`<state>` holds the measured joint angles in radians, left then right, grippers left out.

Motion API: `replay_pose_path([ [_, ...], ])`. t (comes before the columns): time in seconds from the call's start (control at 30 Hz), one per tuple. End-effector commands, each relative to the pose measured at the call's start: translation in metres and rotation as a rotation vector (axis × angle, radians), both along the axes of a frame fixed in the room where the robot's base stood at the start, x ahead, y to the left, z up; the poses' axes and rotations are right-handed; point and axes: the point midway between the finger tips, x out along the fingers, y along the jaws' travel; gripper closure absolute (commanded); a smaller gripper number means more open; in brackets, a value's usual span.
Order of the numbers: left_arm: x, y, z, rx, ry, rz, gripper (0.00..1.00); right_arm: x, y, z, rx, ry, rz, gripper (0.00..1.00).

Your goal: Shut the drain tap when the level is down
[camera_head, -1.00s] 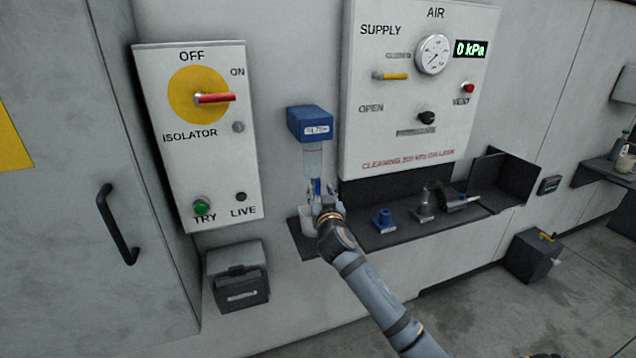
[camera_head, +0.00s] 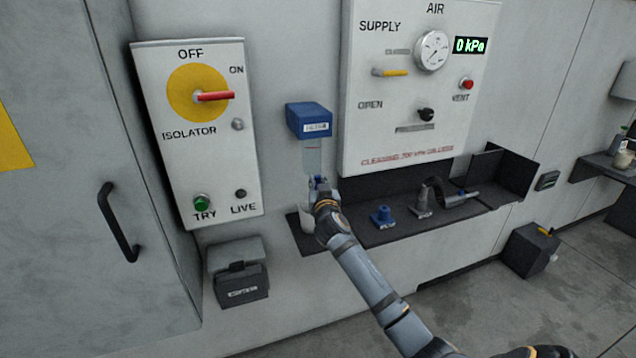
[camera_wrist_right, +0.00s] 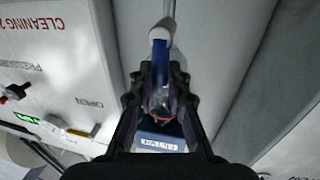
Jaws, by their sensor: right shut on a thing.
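The blue filter head (camera_head: 309,122) is fixed to the wall, with its clear bowl (camera_head: 312,155) hanging below it. The bowl also shows in the right wrist view (camera_wrist_right: 160,103); I cannot make out a liquid level in it. My right gripper (camera_head: 319,186) is just under the bowl. In the right wrist view its jaws (camera_wrist_right: 159,82) are closed in on the blue drain tap (camera_wrist_right: 160,62), between them and in line with the bowl. The tap's exact angle is hard to tell. My left gripper is not in view.
A white cup (camera_head: 306,218) stands on the dark shelf (camera_head: 350,238) below the filter, partly behind my right gripper. A blue fitting (camera_head: 382,216) and a grey fitting with hose (camera_head: 424,203) stand to the right. The air gauge display (camera_head: 470,45) reads 0 kPa.

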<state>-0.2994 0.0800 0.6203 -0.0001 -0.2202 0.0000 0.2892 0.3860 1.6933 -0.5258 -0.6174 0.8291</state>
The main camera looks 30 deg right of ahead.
Motion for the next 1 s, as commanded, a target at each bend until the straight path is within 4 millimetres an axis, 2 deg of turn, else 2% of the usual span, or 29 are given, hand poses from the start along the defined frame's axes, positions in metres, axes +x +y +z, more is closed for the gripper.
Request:
replay_pose_path([
  [0.37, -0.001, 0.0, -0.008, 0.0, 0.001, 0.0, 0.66, 0.001, 0.004, -0.003, -0.081, 0.02, 0.0, 1.0],
  [1.0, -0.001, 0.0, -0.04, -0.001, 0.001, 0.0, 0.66, 0.006, 0.024, -0.014, -0.632, 0.154, 0.001, 1.0],
])
